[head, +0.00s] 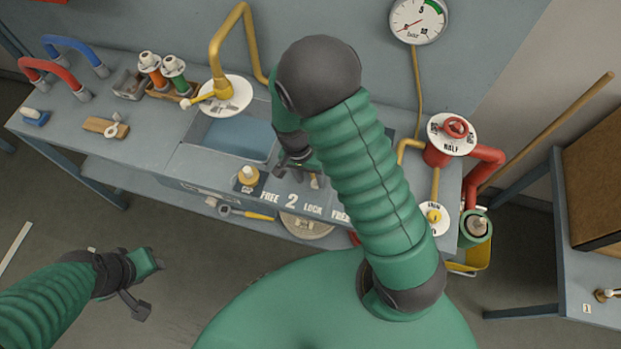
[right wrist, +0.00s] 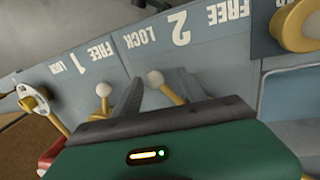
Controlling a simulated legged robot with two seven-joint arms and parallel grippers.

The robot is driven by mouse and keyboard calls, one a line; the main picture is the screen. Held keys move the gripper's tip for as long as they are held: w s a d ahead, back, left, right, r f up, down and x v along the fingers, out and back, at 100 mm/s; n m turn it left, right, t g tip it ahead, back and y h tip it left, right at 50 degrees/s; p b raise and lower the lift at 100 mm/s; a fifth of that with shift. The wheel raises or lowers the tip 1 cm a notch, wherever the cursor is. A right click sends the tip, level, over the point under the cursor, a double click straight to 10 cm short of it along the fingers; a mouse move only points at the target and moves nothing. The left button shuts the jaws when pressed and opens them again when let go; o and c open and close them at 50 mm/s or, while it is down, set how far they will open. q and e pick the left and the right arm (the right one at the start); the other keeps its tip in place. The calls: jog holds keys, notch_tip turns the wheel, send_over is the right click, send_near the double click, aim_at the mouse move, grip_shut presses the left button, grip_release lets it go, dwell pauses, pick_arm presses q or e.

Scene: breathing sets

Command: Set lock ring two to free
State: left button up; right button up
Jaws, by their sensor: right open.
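The bench's front panel carries the print FREE 2 LOCK (head: 291,201). It shows upside down in the right wrist view (right wrist: 178,28). A short yellow lever with a white ball end (right wrist: 156,78) stands by this label, towards its LOCK side. My right gripper (head: 301,168) is open, its two dark fingers (right wrist: 158,94) on either side of this lever. I cannot tell whether they touch it. In the head view the arm and fingers hide much of this spot. My left gripper (head: 146,283) is open and empty above the floor, away from the bench.
A similar lever (right wrist: 103,89) stands by the FREE 1 LOCK label (right wrist: 80,64). A yellow knob (head: 248,176) is left of label 2. Behind stands a yellow curved pipe (head: 217,45); a red valve (head: 442,150) is at the right.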

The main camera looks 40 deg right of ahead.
jog(key=shift+s+d+f, duration=0.1)
jog(key=shift+s+f, duration=0.1)
jog(key=shift+f, duration=0.25)
jog(key=shift+s+d+f, duration=0.15)
jog(key=shift+d, duration=0.1)
jog(key=shift+d+f, duration=0.2)
jog(key=shift+d, duration=0.35)
jog(key=shift+c, duration=1.8)
jog(key=shift+a, duration=0.15)
jog(key=shift+c, duration=1.1)
jog(key=shift+a+r, duration=0.15)
jog(key=shift+a, duration=0.25)
grip_shut()
pick_arm(q)
jog(key=shift+s+d+r, duration=0.1)
jog(key=shift+d, duration=0.25)
pick_arm(e)
jog(key=shift+d, duration=0.25)
